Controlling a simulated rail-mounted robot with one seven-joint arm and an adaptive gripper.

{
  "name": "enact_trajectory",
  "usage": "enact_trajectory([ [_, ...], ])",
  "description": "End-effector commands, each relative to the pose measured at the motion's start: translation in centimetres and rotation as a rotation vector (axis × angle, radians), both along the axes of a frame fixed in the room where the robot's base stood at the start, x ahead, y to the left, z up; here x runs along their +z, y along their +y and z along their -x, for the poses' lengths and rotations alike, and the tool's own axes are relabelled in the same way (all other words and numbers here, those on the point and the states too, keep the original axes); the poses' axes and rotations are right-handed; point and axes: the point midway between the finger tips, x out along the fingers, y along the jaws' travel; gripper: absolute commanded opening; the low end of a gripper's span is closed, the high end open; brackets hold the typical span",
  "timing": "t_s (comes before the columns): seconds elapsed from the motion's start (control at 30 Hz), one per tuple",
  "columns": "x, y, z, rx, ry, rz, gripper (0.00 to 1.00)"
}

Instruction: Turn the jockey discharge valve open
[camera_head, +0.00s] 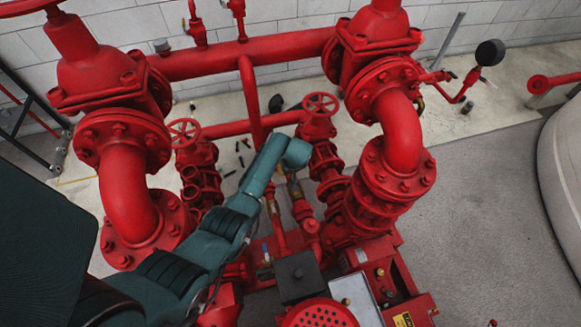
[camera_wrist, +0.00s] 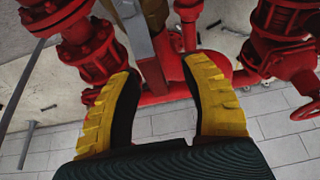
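Two small red handwheel valves show in the head view, one left of my arm (camera_head: 184,131) and one right of it (camera_head: 320,104). No label shows which is the jockey discharge valve. In the wrist view, part of a red handwheel (camera_wrist: 308,110) sits at the right edge, outside my fingers. My gripper (camera_wrist: 162,70) has its two yellow fingers spread wide, with no handwheel between them. A red pipe (camera_wrist: 160,97) and a grey-brown bar (camera_wrist: 146,50) show in the gap, apparently beyond the fingers. My fingers are not clearly visible in the head view; the wrist hides that area.
Large red valve bodies and elbows stand left (camera_head: 125,185) and right (camera_head: 402,135) of my arm. A horizontal red pipe (camera_head: 220,60) runs behind. A gauge (camera_head: 489,52) sticks out at right. A dark box (camera_head: 298,275) lies below my wrist. Floor is open at far right.

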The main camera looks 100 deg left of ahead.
Motion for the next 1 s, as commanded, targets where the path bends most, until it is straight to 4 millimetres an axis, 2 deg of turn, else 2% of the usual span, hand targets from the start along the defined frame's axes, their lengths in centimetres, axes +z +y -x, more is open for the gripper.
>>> enact_trajectory([
  [0.27,0.5,0.3,-0.1,-0.001,-0.002,-0.008,0.47],
  [0.37,1.3,0.1,-0.3,-0.002,-0.002,-0.010,0.47],
  [0.47,3.1,-0.6,-0.7,-0.002,-0.002,-0.012,0.47],
  [0.7,8.7,-2.6,-1.8,-0.002,-0.003,-0.011,0.47],
  [0.8,10.3,-3.2,-2.2,-0.001,-0.002,-0.009,0.47],
  [1.0,11.5,-3.7,-2.4,-0.001,-0.002,-0.007,0.47],
])
